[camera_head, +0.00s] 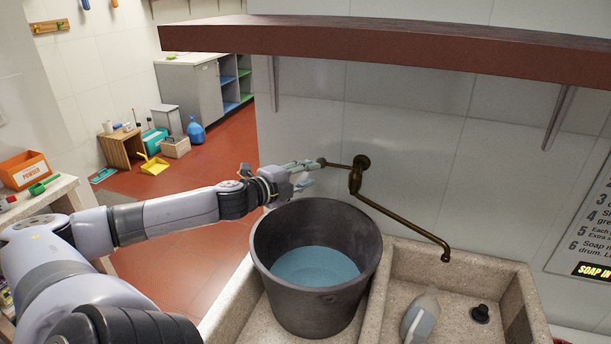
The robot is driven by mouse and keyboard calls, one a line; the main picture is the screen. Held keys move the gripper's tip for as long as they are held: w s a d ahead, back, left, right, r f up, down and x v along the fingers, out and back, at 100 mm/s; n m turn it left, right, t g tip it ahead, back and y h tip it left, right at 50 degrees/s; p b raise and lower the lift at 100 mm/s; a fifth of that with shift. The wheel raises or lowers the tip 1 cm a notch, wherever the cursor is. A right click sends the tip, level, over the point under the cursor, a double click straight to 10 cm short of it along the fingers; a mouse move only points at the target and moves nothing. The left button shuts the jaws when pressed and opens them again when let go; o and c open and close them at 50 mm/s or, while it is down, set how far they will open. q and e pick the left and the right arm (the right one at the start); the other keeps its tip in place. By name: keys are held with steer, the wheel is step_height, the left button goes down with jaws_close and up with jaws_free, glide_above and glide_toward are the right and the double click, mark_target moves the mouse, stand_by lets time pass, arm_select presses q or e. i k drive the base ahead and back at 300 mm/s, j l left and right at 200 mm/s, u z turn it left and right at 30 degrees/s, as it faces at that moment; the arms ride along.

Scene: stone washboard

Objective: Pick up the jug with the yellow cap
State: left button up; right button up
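No yellow cap can be made out on any jug here. A pale grey jug-like container (421,317) lies in the right basin of the stone sink, partly cut off by the lower picture edge. A blue jug (196,132) stands far off on the red floor; its cap colour is too small to tell. My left gripper (314,172) is at the wall by the brass tap's handle, above the bucket's far rim. Its fingers are apart and seem to hold nothing; whether they touch the handle I cannot tell.
A dark bucket (268,255) with bluish water stands in the left basin. The brass tap (404,222) reaches over the right basin (455,268), where a black plug (480,314) lies. A red-brown shelf (380,44) overhangs the sink. An orange box (24,172) is at left.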

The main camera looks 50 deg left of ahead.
mark_target(423, 313)
steer(key=k+l, duration=0.15)
steer(key=k, duration=0.85)
